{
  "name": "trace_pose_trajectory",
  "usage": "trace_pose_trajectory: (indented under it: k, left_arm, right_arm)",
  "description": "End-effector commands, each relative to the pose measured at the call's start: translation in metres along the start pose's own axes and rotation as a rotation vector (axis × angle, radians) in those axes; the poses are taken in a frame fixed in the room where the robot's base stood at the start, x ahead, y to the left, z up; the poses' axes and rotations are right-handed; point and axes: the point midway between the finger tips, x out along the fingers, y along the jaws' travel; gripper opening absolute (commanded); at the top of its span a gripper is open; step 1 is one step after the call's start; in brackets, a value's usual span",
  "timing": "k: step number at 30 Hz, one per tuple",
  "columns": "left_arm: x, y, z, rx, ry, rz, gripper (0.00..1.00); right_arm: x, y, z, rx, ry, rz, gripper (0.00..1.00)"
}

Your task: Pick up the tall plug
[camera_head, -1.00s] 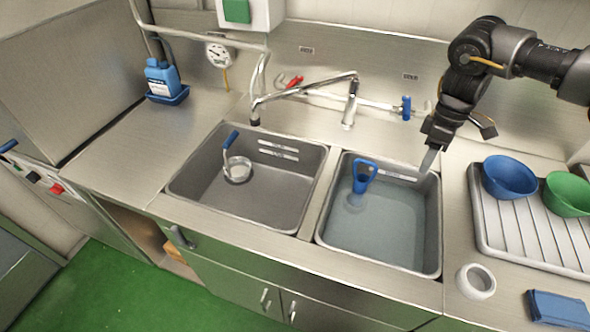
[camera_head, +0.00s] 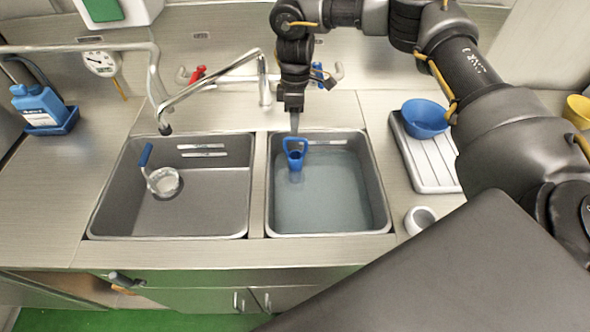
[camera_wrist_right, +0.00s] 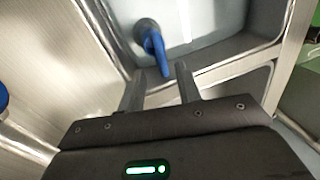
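The tall plug (camera_head: 295,155) has a blue loop handle and stands upright in the water-filled right basin (camera_head: 381,200). Its lower part is under water. My right gripper (camera_head: 294,130) points down just above the top of the handle. In the right wrist view the fingers (camera_wrist_right: 159,76) are apart with nothing held between them. The blue handle (camera_wrist_right: 155,48) lies just beyond the fingertips, and I see no grip on it. My left gripper is not in view.
The left basin (camera_head: 215,207) holds a blue-handled strainer or ladle (camera_head: 163,182). A swivel tap (camera_head: 210,88) reaches over behind the basins. A drainer tray (camera_head: 436,176) with a blue bowl (camera_head: 424,118) and a white ring-shaped cup (camera_head: 420,219) are on the right.

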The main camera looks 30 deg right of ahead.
Motion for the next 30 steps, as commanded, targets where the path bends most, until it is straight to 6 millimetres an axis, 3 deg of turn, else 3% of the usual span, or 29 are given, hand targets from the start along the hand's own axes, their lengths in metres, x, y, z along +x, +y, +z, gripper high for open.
trace_pose_trajectory:
  k: [10, 19, 27, 30]
  left_arm:
    - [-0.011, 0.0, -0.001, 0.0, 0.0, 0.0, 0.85]
    - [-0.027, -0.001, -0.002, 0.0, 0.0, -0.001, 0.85]
    - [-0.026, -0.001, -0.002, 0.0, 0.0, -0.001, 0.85]
    - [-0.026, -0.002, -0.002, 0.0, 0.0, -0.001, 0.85]
  right_arm:
    - [0.015, -0.002, 0.002, 0.002, -0.001, -0.001, 0.34]
    - [0.055, -0.003, 0.001, 0.006, 0.0, -0.001, 0.34]
    - [0.06, -0.002, 0.001, 0.005, 0.002, 0.0, 0.34]
    - [0.06, -0.002, 0.001, 0.005, 0.002, 0.0, 0.22]
